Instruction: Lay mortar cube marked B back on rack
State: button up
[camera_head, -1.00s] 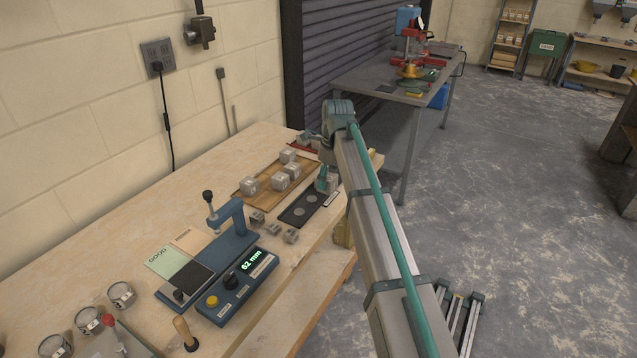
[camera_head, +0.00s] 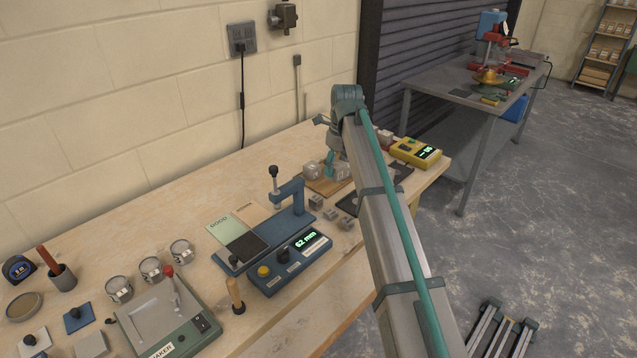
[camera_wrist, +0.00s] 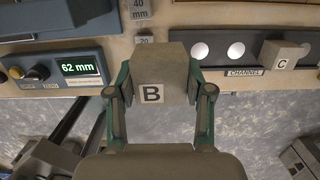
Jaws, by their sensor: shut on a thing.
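A grey mortar cube marked B (camera_wrist: 174,68) sits between the fingers of my gripper (camera_wrist: 160,86) in the wrist view, its letter upright. The fingers are shut on its two sides. In the head view my gripper (camera_head: 334,163) is at the wooden rack (camera_head: 322,188), with a cube (camera_head: 311,171) on its left side. My arm hides part of the rack. Whether cube B touches the rack cannot be told. A cube marked C (camera_wrist: 283,56) sits on the dark plate labelled CHANNEL (camera_wrist: 222,54), right of cube B.
A blue measuring device (camera_head: 290,262) reading 62 mm stands left of the rack, with small gauge blocks (camera_head: 330,214) beside it. A yellow device (camera_head: 415,152) stands beyond my arm. The bench's front edge is close by.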

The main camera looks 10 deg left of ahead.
jog(key=w+a+f+p, duration=0.1)
jog(key=w+f, duration=0.1)
jog(key=w, duration=0.1)
jog(key=w+a+f+p, duration=0.1)
jog(key=w+f, duration=0.2)
jog(key=w, duration=0.1)
jog(key=w+a+f+p, duration=0.1)
jog(key=w+f, duration=0.1)
jog(key=w, duration=0.2)
jog(key=shift+w+f, duration=0.2)
jog(key=shift+f, duration=0.2)
jog(key=shift+w+a+f+p, duration=0.15)
jog(key=shift+w+f+p, duration=0.2)
jog(key=shift+f, duration=0.2)
jog(key=shift+w+f+p, duration=0.2)
jog(key=shift+f+p, duration=0.1)
jog(key=shift+f, duration=1.5)
jog(key=shift+f, duration=0.15)
jog(key=o, duration=1.4)
jog(key=r, duration=0.4)
jog(key=r+b, duration=0.1)
jog(key=r, duration=0.3)
jog(key=s+d+r+b, duration=0.1)
jog(key=r, duration=0.3)
jog(key=shift+r, duration=0.1)
